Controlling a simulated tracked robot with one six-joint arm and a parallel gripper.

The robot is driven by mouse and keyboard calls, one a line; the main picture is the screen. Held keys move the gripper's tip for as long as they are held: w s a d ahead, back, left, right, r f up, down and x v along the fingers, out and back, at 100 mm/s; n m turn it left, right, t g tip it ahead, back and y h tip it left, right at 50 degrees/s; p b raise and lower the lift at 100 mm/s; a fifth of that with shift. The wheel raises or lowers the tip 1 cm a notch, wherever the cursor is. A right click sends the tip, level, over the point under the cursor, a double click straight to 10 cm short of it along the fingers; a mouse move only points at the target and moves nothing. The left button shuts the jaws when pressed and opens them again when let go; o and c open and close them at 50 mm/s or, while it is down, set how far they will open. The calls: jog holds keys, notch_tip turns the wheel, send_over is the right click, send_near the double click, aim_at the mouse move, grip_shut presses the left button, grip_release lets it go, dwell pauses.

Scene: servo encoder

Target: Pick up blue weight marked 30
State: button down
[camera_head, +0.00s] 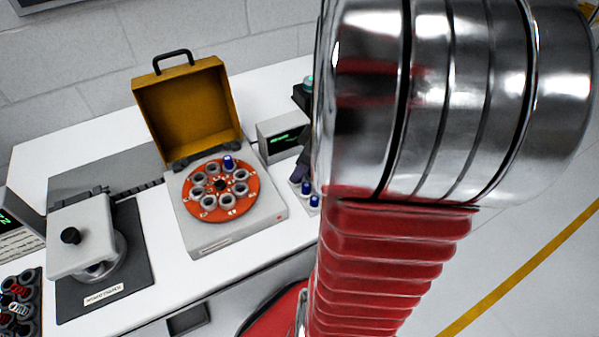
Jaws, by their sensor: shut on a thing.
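Two blue weights (310,195) stand on a small light holder at the right part of the table, just left of my red arm. Their markings are too small to read. A dark piece that looks like part of my gripper (299,168) shows just above them; my arm hides the rest. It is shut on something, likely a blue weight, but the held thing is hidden. Another blue weight (228,162) stands in the orange round carousel (222,215) of the open yellow-lidded box. A bluish piece (95,268) shows under the grey-white device at the left.
A small display unit (283,134) stands behind the blue weights. The open yellow lid (187,108) rises behind the carousel. A grey-white device (82,240) stands on a dark mat at the left. A dark rack (20,300) of several ringed parts is at the lower left.

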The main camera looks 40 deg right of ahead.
notch_tip(320, 180, up, 10)
jog(key=shift+f, duration=0.2)
jog(key=shift+f, duration=0.1)
dwell(0.8)
